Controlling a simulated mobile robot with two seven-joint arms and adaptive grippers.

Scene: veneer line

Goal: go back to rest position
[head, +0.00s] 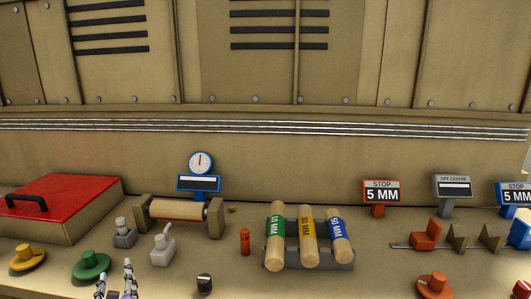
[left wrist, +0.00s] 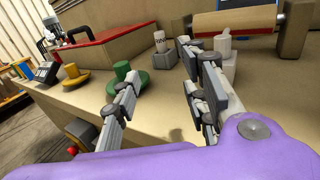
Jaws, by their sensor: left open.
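My left gripper (head: 116,279) shows at the bottom left of the head view, fingers pointing up. In the left wrist view my left gripper (left wrist: 158,75) is open and empty, its two fingers spread apart above the bench. A green knob (left wrist: 122,72) shows beyond the left finger, and a grey block with a white peg (left wrist: 160,50) shows between the fingers. The right finger partly covers the grey lever block (left wrist: 224,55). My right gripper is in neither view.
The bench (head: 200,275) carries a red-lidded box (head: 65,200), a yellow knob (head: 27,257), a wooden roller (head: 178,209), an orange cylinder (head: 245,242), a rack with three labelled rolls (head: 308,240), and an orange knob (head: 436,284). Signs stand at the back right. A panelled wall closes the rear.

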